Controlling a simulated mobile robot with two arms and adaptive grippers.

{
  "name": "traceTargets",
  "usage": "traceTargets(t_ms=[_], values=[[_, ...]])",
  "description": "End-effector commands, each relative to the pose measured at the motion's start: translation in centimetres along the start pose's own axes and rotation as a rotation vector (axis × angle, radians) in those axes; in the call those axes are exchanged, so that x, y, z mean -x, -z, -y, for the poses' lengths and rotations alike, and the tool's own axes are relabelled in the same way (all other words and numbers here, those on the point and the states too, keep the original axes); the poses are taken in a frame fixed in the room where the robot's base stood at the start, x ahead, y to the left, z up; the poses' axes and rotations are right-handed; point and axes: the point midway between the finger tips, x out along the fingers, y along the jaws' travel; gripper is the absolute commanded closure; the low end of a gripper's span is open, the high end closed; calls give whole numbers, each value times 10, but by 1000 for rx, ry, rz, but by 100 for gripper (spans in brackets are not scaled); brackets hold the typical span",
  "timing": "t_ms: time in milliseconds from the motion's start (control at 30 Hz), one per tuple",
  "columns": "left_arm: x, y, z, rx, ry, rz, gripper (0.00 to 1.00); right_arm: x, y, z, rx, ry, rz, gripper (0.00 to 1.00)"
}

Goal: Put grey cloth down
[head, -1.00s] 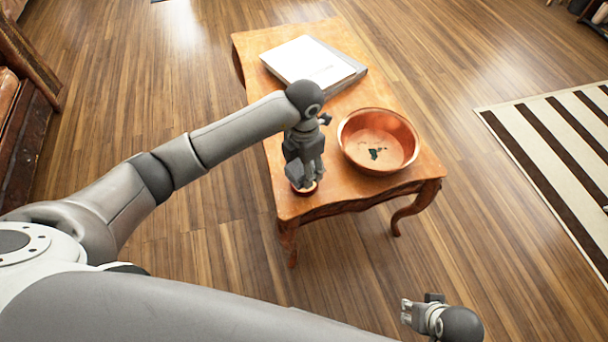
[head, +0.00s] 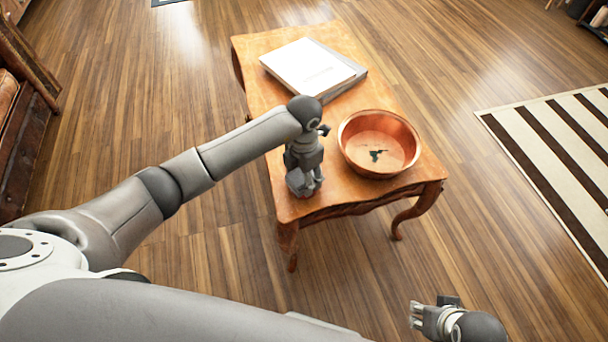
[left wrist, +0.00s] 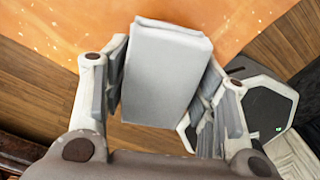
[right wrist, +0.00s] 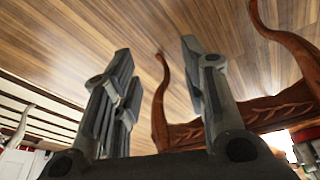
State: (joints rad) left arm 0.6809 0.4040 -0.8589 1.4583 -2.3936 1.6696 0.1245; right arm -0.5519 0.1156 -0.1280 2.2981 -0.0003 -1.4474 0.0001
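The grey cloth (left wrist: 165,75) is a folded, light grey block between the fingers of my left gripper (left wrist: 170,85) in the left wrist view. The finger pads lie along its two sides, close at its far end. In the head view my left gripper (head: 303,180) points down at the near left corner of the wooden table (head: 285,205). There the cloth is hard to tell from the grey fingers, and I cannot tell whether it touches the tabletop. My right gripper (right wrist: 160,85) is open and empty, over the floor; it also shows at the lower right in the head view (head: 415,315).
A copper bowl (head: 355,128) with dark bits inside stands just right of my left gripper. A white book or binder (head: 312,68) lies at the table's far end. The tabletop's middle left is bare. A striped rug (head: 545,125) lies right.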

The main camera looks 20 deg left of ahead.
Motion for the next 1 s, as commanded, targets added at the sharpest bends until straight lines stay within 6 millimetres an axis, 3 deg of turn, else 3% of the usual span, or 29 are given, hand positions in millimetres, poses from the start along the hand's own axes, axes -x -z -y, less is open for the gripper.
traceTargets(t_ms=[33, 133, 567, 1000], values=[[0, 0, 0, 0, 0, 0, 38, 0, 0, 0, 0, 0, 1, 60], [0, 0, 0, 0, 0, 0, 25, 0, -1, 0, 0, 0, 2, 60], [3, 0, 0, 0, 0, 0, 25, 0, 1, 0, 0, 0, -5, 60], [91, -1, -1, -1, -2, 4, 25, -61, -14, 3, 5, 6, 35, 60]])
